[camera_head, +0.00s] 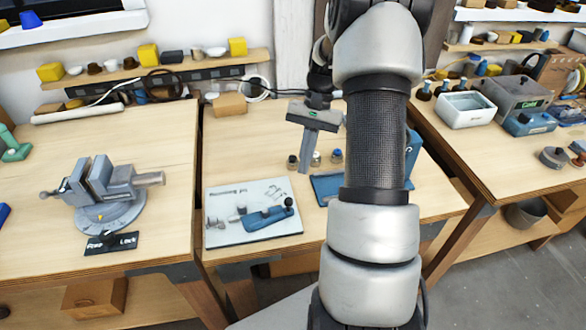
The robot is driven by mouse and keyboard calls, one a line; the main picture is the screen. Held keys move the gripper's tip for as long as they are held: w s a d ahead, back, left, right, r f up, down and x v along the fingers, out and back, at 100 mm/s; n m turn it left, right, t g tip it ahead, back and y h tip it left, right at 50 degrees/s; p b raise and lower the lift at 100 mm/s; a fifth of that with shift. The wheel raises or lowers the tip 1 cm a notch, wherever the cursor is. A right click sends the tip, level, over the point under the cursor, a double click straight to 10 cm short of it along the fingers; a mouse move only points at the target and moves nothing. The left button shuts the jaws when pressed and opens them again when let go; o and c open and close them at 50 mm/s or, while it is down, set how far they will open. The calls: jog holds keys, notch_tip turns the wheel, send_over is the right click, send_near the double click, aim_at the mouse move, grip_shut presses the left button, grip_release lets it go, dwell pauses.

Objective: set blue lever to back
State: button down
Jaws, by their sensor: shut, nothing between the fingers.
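A blue lever-like piece with a black knob (268,217) shows on a white board (222,236) on the middle bench. Its knob points to the right and up. I cannot tell whether it is a real part or a picture on the board. A second blue object (326,190) stands right of the board, mostly hidden behind my arm. My gripper (303,170) points down, shut and empty, above the bench behind the board. It is apart from the blue piece.
Small jars (315,159) stand close behind my gripper. A grey vise (105,185) with a label plate (111,243) stands on the left bench. A right bench holds a white tray (466,110) and a grey box (516,97). Bench wood left of the jars is clear.

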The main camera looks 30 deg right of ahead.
jog(key=w+r+n+h, duration=0.2)
jog(key=w+r, duration=0.1)
jog(key=w, duration=0.1)
jog(key=p, duration=0.1)
send_near(294, 212)
jog(key=shift+t, duration=0.3)
jog(key=w+f, duration=0.1)
jog(key=w+d+f, duration=0.1)
jog(key=w, duration=0.1)
jog(key=w+f, duration=0.1)
jog(key=shift+w+d, duration=0.15)
jog(key=shift+d, duration=0.25)
jog(key=s+a, duration=0.2)
jog(key=shift+s+r+p, duration=0.1)
jog(key=shift+s+p, duration=0.2)
jog(key=shift+p, duration=0.1)
jog(key=shift+s+a, duration=0.2)
jog(key=shift+s, duration=0.05)
jog(key=shift+s, duration=0.1)
jog(key=s+m, duration=0.3)
jog(key=shift+a+b, duration=0.3)
jog(key=shift+b, duration=0.05)
